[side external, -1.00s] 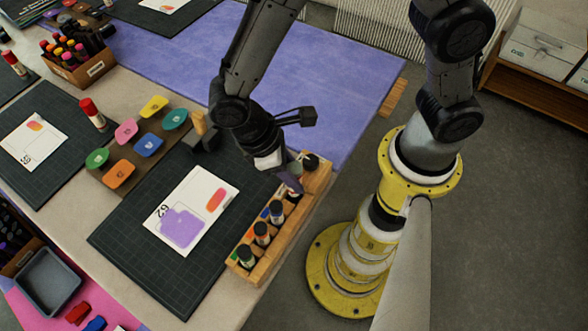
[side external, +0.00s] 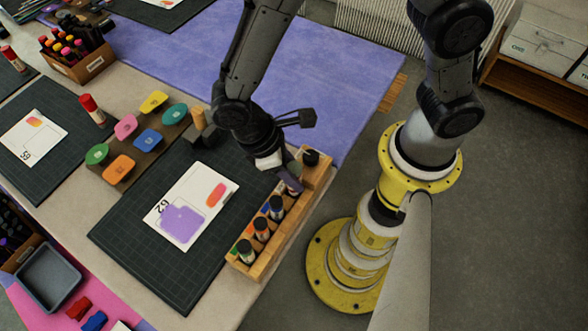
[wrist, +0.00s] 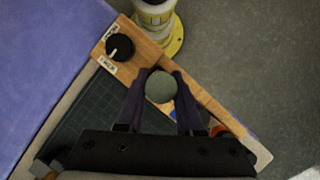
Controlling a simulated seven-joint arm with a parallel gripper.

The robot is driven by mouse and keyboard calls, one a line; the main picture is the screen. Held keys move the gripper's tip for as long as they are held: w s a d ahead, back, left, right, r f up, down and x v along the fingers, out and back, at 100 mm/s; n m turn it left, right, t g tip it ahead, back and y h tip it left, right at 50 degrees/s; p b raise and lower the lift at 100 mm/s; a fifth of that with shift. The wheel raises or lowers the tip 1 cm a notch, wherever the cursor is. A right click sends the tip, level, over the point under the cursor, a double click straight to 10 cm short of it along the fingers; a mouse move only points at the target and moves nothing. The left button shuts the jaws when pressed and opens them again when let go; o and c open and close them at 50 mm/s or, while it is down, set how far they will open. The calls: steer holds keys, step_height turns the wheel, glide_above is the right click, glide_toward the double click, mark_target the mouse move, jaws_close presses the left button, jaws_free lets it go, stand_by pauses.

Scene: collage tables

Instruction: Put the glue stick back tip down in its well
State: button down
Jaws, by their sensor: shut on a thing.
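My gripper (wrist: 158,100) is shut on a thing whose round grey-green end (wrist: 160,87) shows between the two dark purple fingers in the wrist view. I take it to be the glue stick, seen end-on; its tip is hidden. In the side view my gripper (side external: 290,178) is low over the far part of the wooden rack (side external: 272,262). The rack also shows in the wrist view (wrist: 205,98), under the fingers. I cannot tell whether the held stick is inside a well, or how deep.
Several dark-capped bottles (side external: 246,250) stand in the rack's nearer wells. A black round piece (side external: 311,157) sits at its far end, beside labels in the wrist view. A cutting mat (side external: 150,245) with a card (side external: 192,207) lies left of the rack. Coloured pads (side external: 148,141) stand beyond.

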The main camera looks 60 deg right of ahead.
steer(key=shift+f, duration=0.45)
stand_by(0.3)
steer(key=shift+c, duration=2.4)
jaws_free()
steer(key=shift+r, duration=3.75)
